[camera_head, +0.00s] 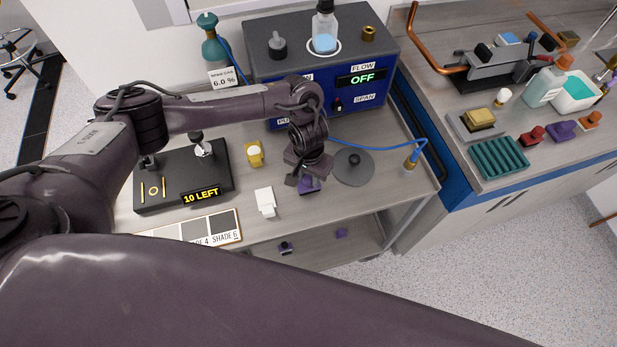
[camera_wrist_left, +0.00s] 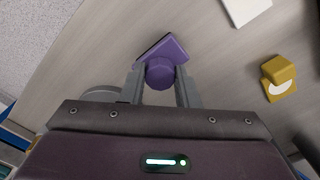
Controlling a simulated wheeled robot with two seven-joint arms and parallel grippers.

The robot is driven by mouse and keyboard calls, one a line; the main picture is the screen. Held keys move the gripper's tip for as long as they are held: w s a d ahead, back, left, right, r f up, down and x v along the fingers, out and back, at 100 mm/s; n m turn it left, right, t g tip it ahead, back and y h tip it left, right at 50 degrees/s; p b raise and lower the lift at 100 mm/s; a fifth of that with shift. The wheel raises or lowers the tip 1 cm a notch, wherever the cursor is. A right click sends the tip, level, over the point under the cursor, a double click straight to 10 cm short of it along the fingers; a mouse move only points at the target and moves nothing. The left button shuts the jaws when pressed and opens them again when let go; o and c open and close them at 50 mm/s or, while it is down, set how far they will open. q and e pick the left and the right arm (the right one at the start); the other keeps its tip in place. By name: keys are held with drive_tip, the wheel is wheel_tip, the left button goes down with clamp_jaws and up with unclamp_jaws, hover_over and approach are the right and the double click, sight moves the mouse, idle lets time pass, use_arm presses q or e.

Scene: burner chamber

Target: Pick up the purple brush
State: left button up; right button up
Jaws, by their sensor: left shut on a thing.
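The purple brush (camera_wrist_left: 163,58) is between the two fingers of my left gripper (camera_wrist_left: 160,85) in the left wrist view, with its round knob towards the camera and its flat purple body behind. In the head view a part of the purple brush (camera_head: 309,187) shows just below my left gripper (camera_head: 306,182), over the grey bench near its front edge. The left gripper is shut on the brush. I cannot tell whether the brush touches the bench. My right gripper is not in view.
A yellow object (camera_head: 254,154) and a white block (camera_head: 265,201) stand left of the gripper. A grey disc (camera_head: 353,167) lies close on its right. The blue-fronted box (camera_head: 367,95) stands behind. A black fixture (camera_head: 182,178) is further left. A lower shelf (camera_head: 330,252) holds small purple items.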

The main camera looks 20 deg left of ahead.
sight(308, 178)
use_arm(q)
drive_tip(key=shift+r, duration=0.35)
wheel_tip(308, 178, up, 19)
drive_tip(key=p, duration=0.2)
